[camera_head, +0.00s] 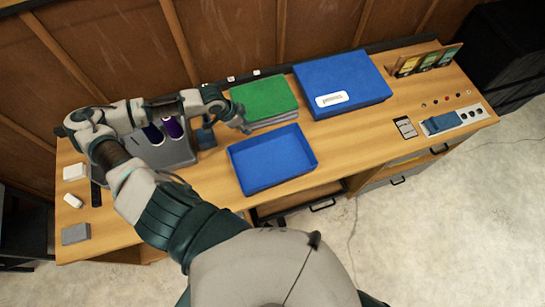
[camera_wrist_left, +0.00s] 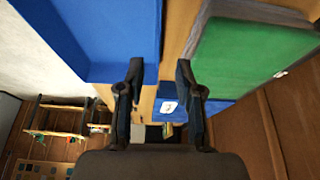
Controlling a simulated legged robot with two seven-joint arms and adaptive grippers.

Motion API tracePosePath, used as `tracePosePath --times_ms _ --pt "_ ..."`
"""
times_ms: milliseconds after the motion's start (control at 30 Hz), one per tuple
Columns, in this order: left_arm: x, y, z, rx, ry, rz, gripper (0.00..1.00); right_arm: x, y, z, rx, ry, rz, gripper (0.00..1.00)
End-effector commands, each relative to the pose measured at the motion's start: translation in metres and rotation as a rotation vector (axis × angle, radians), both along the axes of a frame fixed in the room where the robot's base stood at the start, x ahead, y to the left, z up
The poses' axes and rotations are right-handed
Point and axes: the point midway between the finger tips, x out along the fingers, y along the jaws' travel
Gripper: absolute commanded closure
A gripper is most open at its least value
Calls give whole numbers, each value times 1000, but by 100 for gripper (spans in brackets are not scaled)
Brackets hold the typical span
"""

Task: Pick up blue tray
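The blue tray (camera_head: 272,160) is shallow and empty and lies near the front edge of the wooden bench, at the middle of the head view. In the left wrist view the tray (camera_wrist_left: 110,35) fills the upper left. My left gripper (camera_head: 242,124) is at the tray's back-left side, by the green stack. In the left wrist view my left gripper (camera_wrist_left: 158,72) has its two fingers apart with nothing between them, beside the tray's edge. I cannot tell whether it touches the tray. My right gripper is not in view.
A green-topped stack (camera_head: 264,98) lies right behind the tray. A large blue box (camera_head: 365,80) with a white label is behind right. A grey holder with purple spools (camera_head: 173,127) stands left, under my arm.

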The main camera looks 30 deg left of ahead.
Motion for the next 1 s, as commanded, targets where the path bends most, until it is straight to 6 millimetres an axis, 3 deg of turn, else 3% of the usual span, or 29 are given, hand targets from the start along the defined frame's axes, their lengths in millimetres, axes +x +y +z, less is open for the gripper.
tracePosePath --times_ms 133,300,633,833,1000 --pt "11 -12 -35 -4 3 0 64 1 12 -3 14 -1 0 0" --pt "23 -20 -68 -2 2 -1 64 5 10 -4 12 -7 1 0" --pt "35 -26 -97 -2 0 -1 64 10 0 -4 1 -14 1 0" --pt "48 -33 -125 0 1 0 64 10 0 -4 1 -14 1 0" --pt "50 -36 -134 1 0 -2 64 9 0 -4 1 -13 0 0"
